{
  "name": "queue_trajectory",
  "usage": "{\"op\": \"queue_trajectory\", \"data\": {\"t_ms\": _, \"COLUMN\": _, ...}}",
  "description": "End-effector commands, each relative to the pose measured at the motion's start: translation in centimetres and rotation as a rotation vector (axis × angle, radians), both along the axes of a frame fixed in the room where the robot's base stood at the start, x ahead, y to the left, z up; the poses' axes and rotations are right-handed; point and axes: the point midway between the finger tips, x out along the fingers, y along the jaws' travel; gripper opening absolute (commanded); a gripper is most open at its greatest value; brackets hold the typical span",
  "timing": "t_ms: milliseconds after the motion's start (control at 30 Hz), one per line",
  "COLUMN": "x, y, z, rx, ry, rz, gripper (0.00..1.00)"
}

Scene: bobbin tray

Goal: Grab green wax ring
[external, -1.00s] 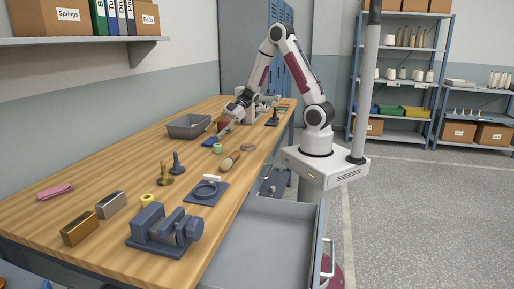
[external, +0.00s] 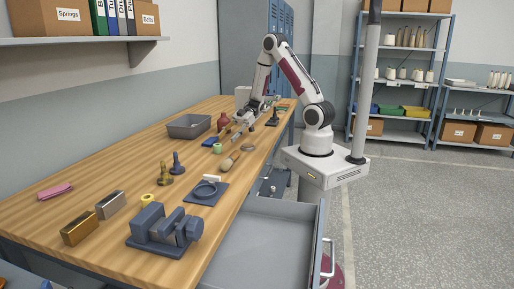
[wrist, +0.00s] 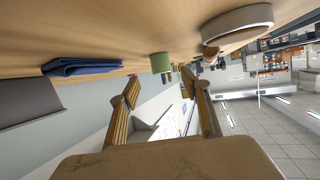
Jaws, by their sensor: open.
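A small green ring-like piece (external: 217,148) stands on the wooden bench, right of a folded blue cloth. In the wrist view a short pale green cylinder (wrist: 161,63), seemingly the same piece, shows beyond my fingertips, near the middle. Whether it is the wax ring is not certain at this size. My gripper (external: 237,131) is above the bench, behind and to the right of the green piece in the external view. In the wrist view my gripper (wrist: 163,84) has its two fingers wide apart with nothing between them. It does not touch the green piece.
The blue cloth (wrist: 80,66) lies left of the green piece in the wrist view. A grey bin (external: 188,126), a dark red bottle (external: 223,121), a wooden-handled tool (external: 229,161) and a flat ring (external: 248,147) are nearby. A vise (external: 165,230) stands at the front.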

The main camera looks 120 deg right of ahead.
Motion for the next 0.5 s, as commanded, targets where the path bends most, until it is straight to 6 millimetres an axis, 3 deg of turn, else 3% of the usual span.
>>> {"op": "queue_trajectory", "data": {"t_ms": 233, "x": 1.4, "y": 0.8, "z": -0.6, "rx": 0.001, "ry": 0.001, "rz": 0.001, "gripper": 0.47}}
{"op": "queue_trajectory", "data": {"t_ms": 500, "x": 1.7, "y": 0.9, "z": -0.8, "rx": 0.000, "ry": 0.001, "rz": -0.001, "gripper": 0.47}}
